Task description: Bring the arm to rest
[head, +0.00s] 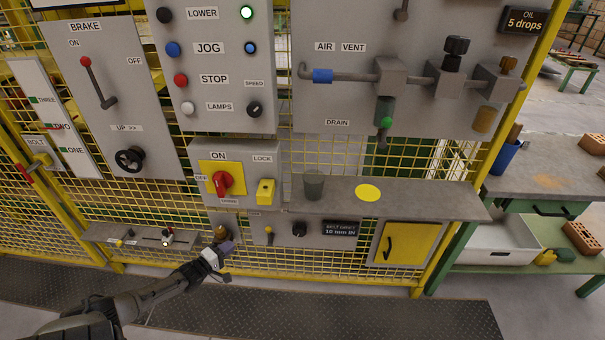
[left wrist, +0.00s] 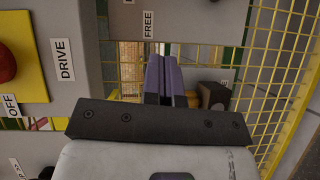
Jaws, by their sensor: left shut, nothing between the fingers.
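My left arm comes in from the lower left in the head view. My left gripper (head: 224,249) is shut and empty, low in front of the panel, just below a brass-coloured knob (head: 221,232). Its closed purple fingers show in the left wrist view (left wrist: 160,78), pointing toward the yellow mesh. I cannot tell whether the fingers touch the knob. My right gripper is not in view.
A red rotary switch (head: 222,183) sits above the gripper. A grey shelf (head: 420,203) with a dark cup (head: 314,185) juts out to the right. A small lever (head: 269,235) stands right of the gripper. The dark floor mat (head: 400,320) is clear.

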